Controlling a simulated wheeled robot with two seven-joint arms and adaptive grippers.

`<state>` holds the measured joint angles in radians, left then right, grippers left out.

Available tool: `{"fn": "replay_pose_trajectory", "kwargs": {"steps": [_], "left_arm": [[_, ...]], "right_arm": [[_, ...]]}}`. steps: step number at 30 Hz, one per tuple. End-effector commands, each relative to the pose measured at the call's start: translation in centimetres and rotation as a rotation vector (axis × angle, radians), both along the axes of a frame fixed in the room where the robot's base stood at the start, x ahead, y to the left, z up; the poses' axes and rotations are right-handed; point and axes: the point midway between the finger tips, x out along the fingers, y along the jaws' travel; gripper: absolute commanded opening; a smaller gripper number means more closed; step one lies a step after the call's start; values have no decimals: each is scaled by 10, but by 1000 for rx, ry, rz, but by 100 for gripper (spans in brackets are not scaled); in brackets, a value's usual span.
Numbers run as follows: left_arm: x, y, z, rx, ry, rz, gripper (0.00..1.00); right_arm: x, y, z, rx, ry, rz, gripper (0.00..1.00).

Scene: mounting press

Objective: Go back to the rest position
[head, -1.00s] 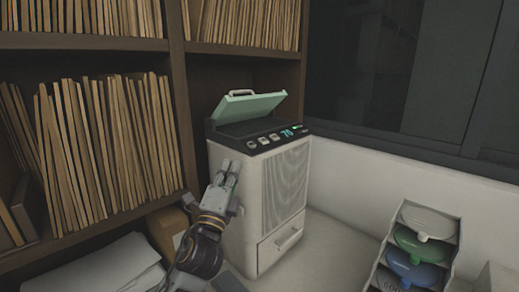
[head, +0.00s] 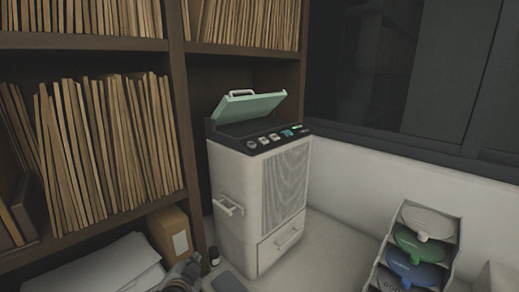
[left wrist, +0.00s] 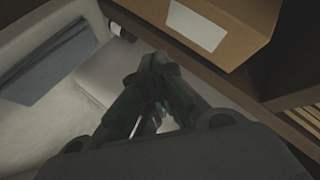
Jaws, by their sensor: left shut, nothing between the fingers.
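The white mounting press (head: 235,172) stands in the corner by the shelf. Its pale green lid (head: 250,106) is tilted up and open. A handle (head: 228,206) shows on its left side, and its front drawer (head: 280,243) is closed. My left gripper (head: 188,268) is at the bottom edge of the head view, low in front of the press and apart from it. In the left wrist view its fingers (left wrist: 155,64) are together with nothing between them. My right gripper is in neither view.
A cardboard box (head: 170,232) stands close beside my left gripper, also in the left wrist view (left wrist: 205,28). White papers (head: 110,266) lie at left. A rack (head: 432,215) of coloured containers stands at right.

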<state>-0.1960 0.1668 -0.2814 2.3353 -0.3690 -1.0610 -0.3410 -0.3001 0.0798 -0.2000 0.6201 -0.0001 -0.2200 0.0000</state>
Motion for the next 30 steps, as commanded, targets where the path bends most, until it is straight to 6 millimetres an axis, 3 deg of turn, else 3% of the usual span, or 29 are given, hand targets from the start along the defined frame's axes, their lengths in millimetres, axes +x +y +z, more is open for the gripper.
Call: {"fn": "replay_pose_trajectory", "kwargs": {"steps": [6, 15, 21, 30], "left_arm": [[-47, 12, -56, -151, 205, 88, 0], [-122, 22, -116, -329, 479, 224, 0], [-163, 24, -138, -405, 614, 297, 0], [-205, 25, -155, -471, 746, 370, 0]], "right_arm": [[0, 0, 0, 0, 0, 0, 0], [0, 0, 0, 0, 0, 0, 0], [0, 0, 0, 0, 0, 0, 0], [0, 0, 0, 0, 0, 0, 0]]}}
